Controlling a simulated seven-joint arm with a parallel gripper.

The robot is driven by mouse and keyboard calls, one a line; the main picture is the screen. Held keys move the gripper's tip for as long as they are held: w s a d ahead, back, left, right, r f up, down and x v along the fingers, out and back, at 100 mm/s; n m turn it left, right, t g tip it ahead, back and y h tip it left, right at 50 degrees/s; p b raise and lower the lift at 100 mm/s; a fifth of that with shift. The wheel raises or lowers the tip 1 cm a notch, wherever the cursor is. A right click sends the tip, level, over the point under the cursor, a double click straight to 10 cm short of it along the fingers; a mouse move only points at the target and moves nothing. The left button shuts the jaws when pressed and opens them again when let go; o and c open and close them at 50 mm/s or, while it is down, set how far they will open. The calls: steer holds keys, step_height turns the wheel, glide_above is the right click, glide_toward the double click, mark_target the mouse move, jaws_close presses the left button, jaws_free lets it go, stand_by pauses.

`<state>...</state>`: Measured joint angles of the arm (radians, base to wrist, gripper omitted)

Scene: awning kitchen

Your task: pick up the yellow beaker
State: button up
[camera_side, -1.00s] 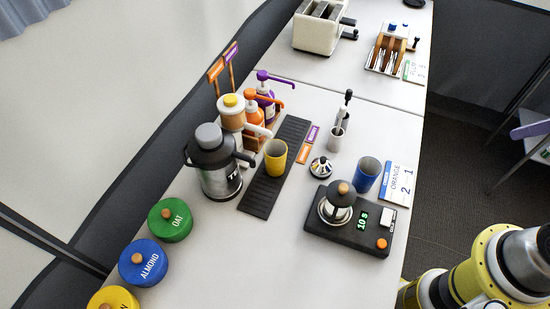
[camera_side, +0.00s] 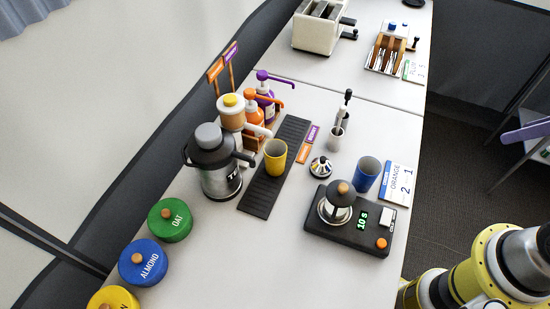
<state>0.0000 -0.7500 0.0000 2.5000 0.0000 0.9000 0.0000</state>
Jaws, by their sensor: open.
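The yellow beaker (camera_side: 275,158) stands upright on the dark ribbed mat (camera_side: 262,193), with its open mouth up. It is just right of the black and steel jug and below the pump bottles. My gripper is not in view. Only part of my yellow and black arm shows at the lower right, well apart from the beaker.
The jug (camera_side: 218,168) stands close left of the beaker. Pump bottles (camera_side: 262,105) are behind it. The table's lower middle (camera_side: 240,262) is clear.

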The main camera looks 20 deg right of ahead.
steer(key=o, duration=0.5)
